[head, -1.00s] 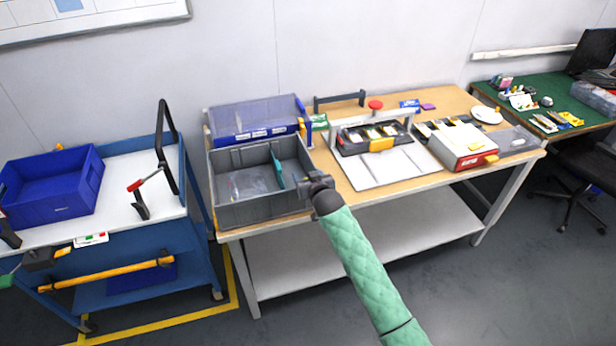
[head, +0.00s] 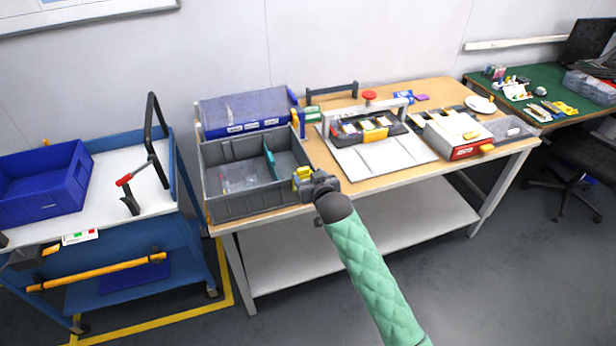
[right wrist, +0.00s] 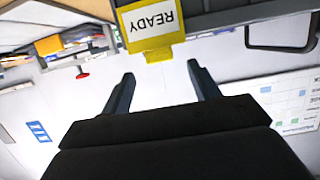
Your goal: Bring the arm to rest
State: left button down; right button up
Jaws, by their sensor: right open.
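My right gripper (head: 304,184) is at the front right corner of the grey divided bin (head: 255,205) on the wooden bench, at the end of my green-sleeved arm. In the right wrist view its two dark fingers (right wrist: 160,85) are spread wide, with nothing between them. A yellow tag reading READY (right wrist: 150,28) shows upside down beyond the fingertips, apart from them. A yellow patch (head: 303,173) beside the gripper in the head view looks like the same tag. A dark block (head: 30,257) at the left edge may be my left gripper; its jaws cannot be made out.
A blue cart (head: 135,225) with a blue crate (head: 45,185) and a red-handled clamp (head: 130,195) stands at left. The bench (head: 440,95) also holds a lidded blue bin (head: 240,112), a white fixture (head: 385,155) and a red-and-white box (head: 455,135). Floor in front is clear.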

dwell(0.3)
jog(key=s+d+f+g+h+b, duration=0.1)
jog(key=s+d+f+g, duration=0.3)
jog(key=f, duration=0.8)
jog(key=s+d+f+m+h, duration=0.15)
jog(key=s+f, duration=0.45)
jog(key=f, duration=0.7)
jog(key=s+d+f+n+g+b, duration=0.1)
jog(key=s+d+f+g, duration=0.15)
jog(key=s+f, duration=0.65)
pick_arm(q)
notch_tip(320, 180, up, 6)
jog(key=w+d, duration=0.2)
jog(key=shift+w+f+b, duration=0.2)
jog(key=shift+w+b, duration=0.15)
jog(key=shift+b, duration=0.1)
pick_arm(e)
jog(key=s+d+f+g+h, duration=0.1)
jog(key=s+d+f, duration=0.3)
jog(key=s+f, duration=1)
jog(key=s+d+f+g, duration=0.4)
jog(key=s+d+f, duration=0.1)
jog(key=s+f, duration=1)
jog(key=shift+s+d+f+m+h, duration=0.15)
jog(key=shift+s+m+h, duration=0.25)
jog(key=shift+s, duration=0.25)
